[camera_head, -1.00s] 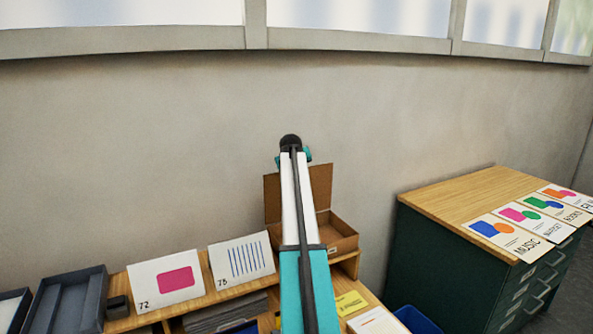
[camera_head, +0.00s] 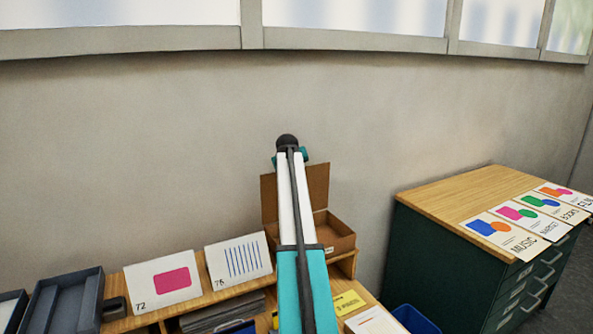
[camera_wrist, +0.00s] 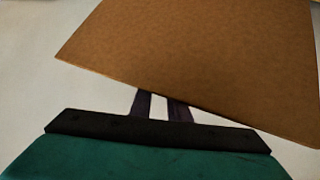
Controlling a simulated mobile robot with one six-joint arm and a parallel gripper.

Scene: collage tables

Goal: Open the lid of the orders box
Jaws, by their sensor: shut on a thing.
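The orders box (camera_head: 338,236) is a brown cardboard box on the wooden shelf against the wall. Its lid (camera_head: 318,186) stands up steeply at the back, so the box is open at the top. My arm crosses in front of the box and hides part of it and the lid. In the wrist view the lid (camera_wrist: 195,55) is a large brown panel with its edge at my gripper (camera_wrist: 165,98). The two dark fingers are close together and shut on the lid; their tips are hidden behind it.
Two cards stand on the shelf to the left, one with a pink shape (camera_head: 172,281) and one with blue stripes (camera_head: 238,259). A grey tray (camera_head: 92,300) is at far left. A green cabinet (camera_head: 440,255) with several cards stands right. A blue bin (camera_head: 415,320) is below.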

